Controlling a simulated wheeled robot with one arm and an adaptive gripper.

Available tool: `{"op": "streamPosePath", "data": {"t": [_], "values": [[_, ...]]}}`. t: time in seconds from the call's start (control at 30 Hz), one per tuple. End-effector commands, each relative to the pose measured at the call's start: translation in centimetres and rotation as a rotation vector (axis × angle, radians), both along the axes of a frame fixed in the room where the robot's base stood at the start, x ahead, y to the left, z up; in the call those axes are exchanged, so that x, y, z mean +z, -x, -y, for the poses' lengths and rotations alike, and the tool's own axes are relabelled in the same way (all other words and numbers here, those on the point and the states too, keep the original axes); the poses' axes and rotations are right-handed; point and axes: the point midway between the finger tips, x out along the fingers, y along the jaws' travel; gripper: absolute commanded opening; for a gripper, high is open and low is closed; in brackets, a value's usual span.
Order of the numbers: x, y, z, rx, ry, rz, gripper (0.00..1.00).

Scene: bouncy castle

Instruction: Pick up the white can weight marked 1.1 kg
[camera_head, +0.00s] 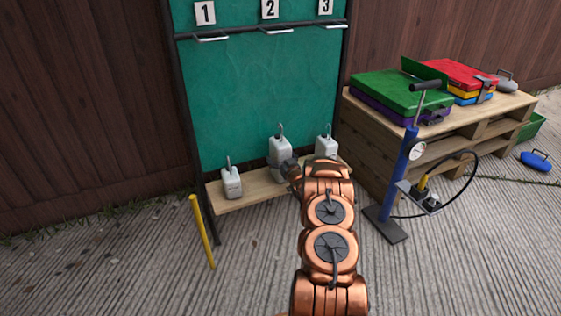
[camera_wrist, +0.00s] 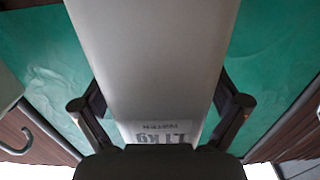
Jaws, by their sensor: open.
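The white can weight marked 1.1 kg (camera_wrist: 152,60) fills the middle of the wrist view, its printed label near the bottom. It appears to be the taller middle can (camera_head: 279,146) on the low wooden shelf in the head view, with a hook on top. My gripper (camera_wrist: 160,104) is open, with one finger on each side of the can. I cannot tell whether the fingers touch it. In the head view my gripper (camera_head: 291,170) is at the can's lower right and hides part of it.
Smaller white cans stand left (camera_head: 231,184) and right (camera_head: 326,146) on the shelf (camera_head: 255,193). A green board (camera_head: 260,90) with numbered hooks rises behind. A yellow post (camera_head: 202,232) stands at front left. A blue pump (camera_head: 405,165) and pallet table (camera_head: 375,130) are right.

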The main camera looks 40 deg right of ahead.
Motion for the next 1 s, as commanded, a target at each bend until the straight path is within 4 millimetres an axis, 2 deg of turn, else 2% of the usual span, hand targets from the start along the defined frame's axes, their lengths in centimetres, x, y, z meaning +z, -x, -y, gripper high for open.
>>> {"op": "streamPosePath", "data": {"t": [0.07,0.9,1.0], "values": [[0.00,0.01,0.01,0.000,0.000,0.000,0.93],[-0.01,0.01,-0.03,0.001,0.000,0.000,0.05],[0.11,-0.01,-0.02,0.000,0.002,0.002,0.03]]}}
